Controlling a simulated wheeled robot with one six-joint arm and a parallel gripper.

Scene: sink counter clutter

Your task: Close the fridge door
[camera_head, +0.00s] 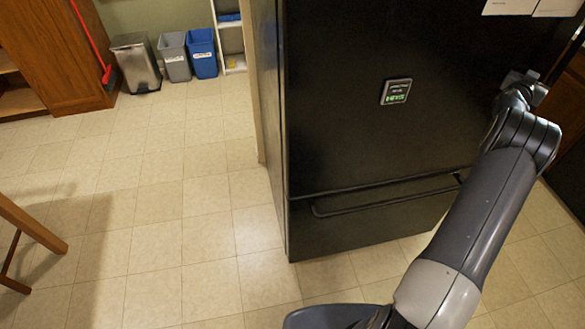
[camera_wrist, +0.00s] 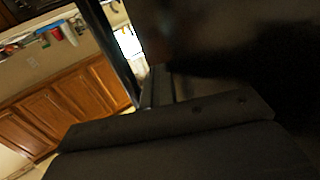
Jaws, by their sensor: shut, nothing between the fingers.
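The black fridge (camera_head: 265,100) stands in the middle of the head view. Its wide upper door (camera_head: 350,120) faces me and carries a small display panel. Below it is a drawer (camera_head: 370,225) with a long bar handle. I cannot tell how far the door stands open. My gripper (camera_head: 540,80) is small and partly hidden by my arm at the door's right edge, close to a dark upright handle (camera_head: 572,45). It is shut and empty. In the wrist view a dark surface, probably the fridge, fills the upper right; contact is not clear.
Wooden cabinets (camera_wrist: 75,105) and a cluttered counter show in the wrist view. A metal bin (camera_head: 136,62), a grey bin (camera_head: 174,56) and a blue bin (camera_head: 202,53) stand at the back left.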

